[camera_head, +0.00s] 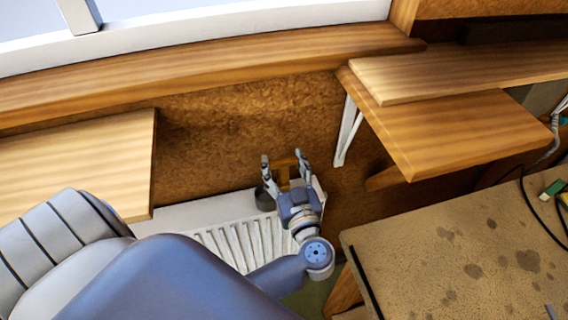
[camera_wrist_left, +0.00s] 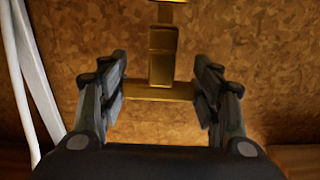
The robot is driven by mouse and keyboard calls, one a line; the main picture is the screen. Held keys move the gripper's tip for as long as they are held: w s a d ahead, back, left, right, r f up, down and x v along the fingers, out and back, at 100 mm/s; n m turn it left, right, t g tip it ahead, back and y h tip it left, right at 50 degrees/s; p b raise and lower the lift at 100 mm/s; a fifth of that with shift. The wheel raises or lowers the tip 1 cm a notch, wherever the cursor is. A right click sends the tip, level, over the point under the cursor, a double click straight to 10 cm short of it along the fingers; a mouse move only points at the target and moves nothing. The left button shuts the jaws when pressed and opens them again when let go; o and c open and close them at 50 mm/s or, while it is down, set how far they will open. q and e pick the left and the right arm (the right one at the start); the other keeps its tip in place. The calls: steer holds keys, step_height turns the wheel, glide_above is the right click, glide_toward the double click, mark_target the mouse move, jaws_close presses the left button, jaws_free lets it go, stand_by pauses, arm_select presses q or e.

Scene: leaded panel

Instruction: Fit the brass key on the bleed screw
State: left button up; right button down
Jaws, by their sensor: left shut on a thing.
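My left gripper (camera_head: 285,160) is above the white radiator (camera_head: 235,245), in front of the brown wall. Its fingers are well apart and shut on the brass key (camera_wrist_left: 163,60). In the left wrist view, the key's crossbar spans the gap between the finger pads (camera_wrist_left: 162,95), and its stem runs up away from the gripper. Part of the brass key also shows between the fingers in the head view (camera_head: 284,174). I cannot make out the bleed screw in either view. My right gripper is not in view.
A dark grey round object (camera_head: 264,199) stands by the radiator's top, just left of the gripper. Wooden shelves are at left (camera_head: 80,165) and right (camera_head: 455,135), the right one on a white bracket (camera_head: 347,130). A stained worktable (camera_head: 450,250) is at lower right.

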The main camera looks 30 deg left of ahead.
arm_select(q)
steer(key=shift+f+b, duration=0.35)
steer(key=shift+f, duration=0.5)
steer(key=o, duration=1.2)
steer(key=shift+o, duration=0.2)
steer(key=v, duration=1.2)
